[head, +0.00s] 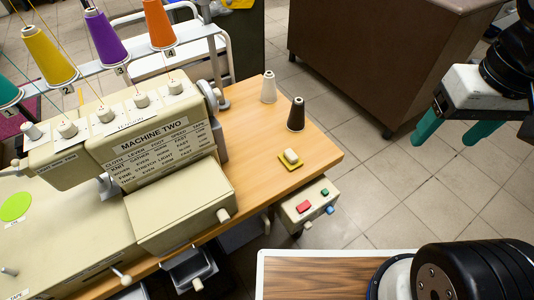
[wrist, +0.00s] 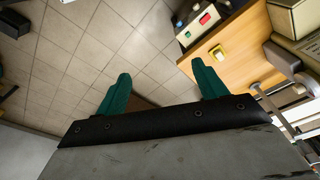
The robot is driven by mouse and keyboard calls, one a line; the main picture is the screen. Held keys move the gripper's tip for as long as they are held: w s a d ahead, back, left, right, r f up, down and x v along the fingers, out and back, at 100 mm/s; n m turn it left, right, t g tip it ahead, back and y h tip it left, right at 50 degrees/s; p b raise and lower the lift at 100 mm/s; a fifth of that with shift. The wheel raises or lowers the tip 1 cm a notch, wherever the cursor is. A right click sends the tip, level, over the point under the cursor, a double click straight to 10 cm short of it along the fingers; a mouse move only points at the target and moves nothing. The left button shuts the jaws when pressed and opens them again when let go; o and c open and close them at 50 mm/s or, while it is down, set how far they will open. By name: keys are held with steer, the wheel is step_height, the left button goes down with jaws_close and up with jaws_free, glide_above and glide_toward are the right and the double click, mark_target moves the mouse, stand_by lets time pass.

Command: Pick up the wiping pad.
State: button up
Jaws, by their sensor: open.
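The wiping pad (head: 288,166) is a small flat yellow pad with a cream block on top. It lies on the wooden sewing table near its right corner. It also shows in the wrist view (wrist: 219,55), up and to the right of the fingers. My gripper (head: 450,126) has two teal fingers, spread apart with nothing between them. It hangs over the tiled floor, well to the right of the table and apart from the pad. The wrist view shows the open fingers (wrist: 160,72) with floor behind the gap.
A white cone (head: 269,90) and a dark brown cone (head: 296,117) stand behind the pad. The sewing machine (head: 160,150) fills the table's left side. A switch box (head: 308,206) hangs below the table edge. A brown cabinet (head: 380,50) stands behind. Floor between gripper and table is clear.

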steer(key=w+a+f+n, duration=0.2)
steer(key=w+a+f, duration=0.25)
steer(key=w, duration=0.45)
steer(key=n+g, duration=0.1)
steer(key=n, duration=0.3)
glide_above(291, 153)
steer(key=f, duration=1.7)
steer(key=shift+s+d+f, duration=0.25)
steer(key=shift+s+f, duration=0.1)
steer(key=shift+s, duration=0.05)
steer(key=f, duration=0.7)
steer(key=shift+w+a+f, duration=0.1)
steer(key=shift+w+a, duration=0.1)
steer(key=shift+w, duration=0.1)
steer(key=shift+f, duration=0.45)
steer(key=c, duration=1.1)
